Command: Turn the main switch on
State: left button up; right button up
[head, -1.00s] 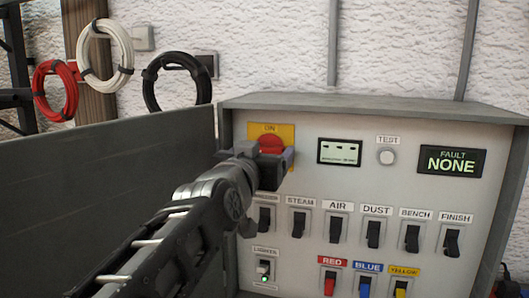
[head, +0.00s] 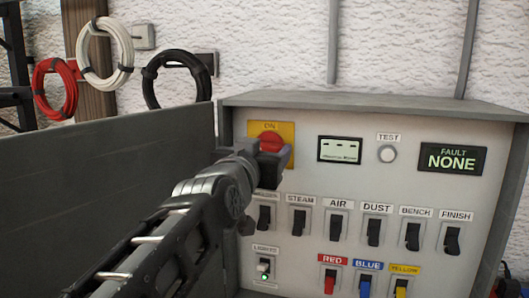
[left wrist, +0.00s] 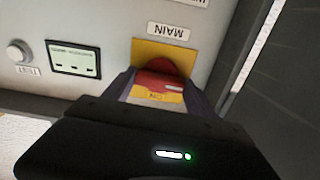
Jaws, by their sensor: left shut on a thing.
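The main switch is a red knob (head: 268,141) on a yellow plate (head: 286,131) marked ON, at the upper left of the grey panel. In the left wrist view the knob (left wrist: 160,80) shows upside down below a MAIN label (left wrist: 168,31). My left gripper (head: 271,160) reaches in from the left and is shut on the knob, a finger on either side of it. The lower part of the knob and plate is hidden behind the gripper in the head view. My right gripper is not in view.
Below is a row of black toggle switches (head: 373,232), with red, blue and yellow ones (head: 367,285) lower down. A small screen (head: 340,150), a TEST button (head: 387,154) and a display reading FAULT NONE (head: 452,158) are to the right. A dark board (head: 110,160) stands at left.

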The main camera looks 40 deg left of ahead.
pick_arm(q)
jog(key=m+b, duration=0.9)
jog(key=m, duration=0.8)
jog(key=shift+m, duration=0.4)
dwell(0.3)
jog(key=o, duration=1.4)
jog(key=shift+c, duration=0.2)
jog(key=b+v, duration=0.1)
jog(key=v, duration=0.6)
jog(key=shift+s+d, duration=0.15)
jog(key=shift+s, duration=0.25)
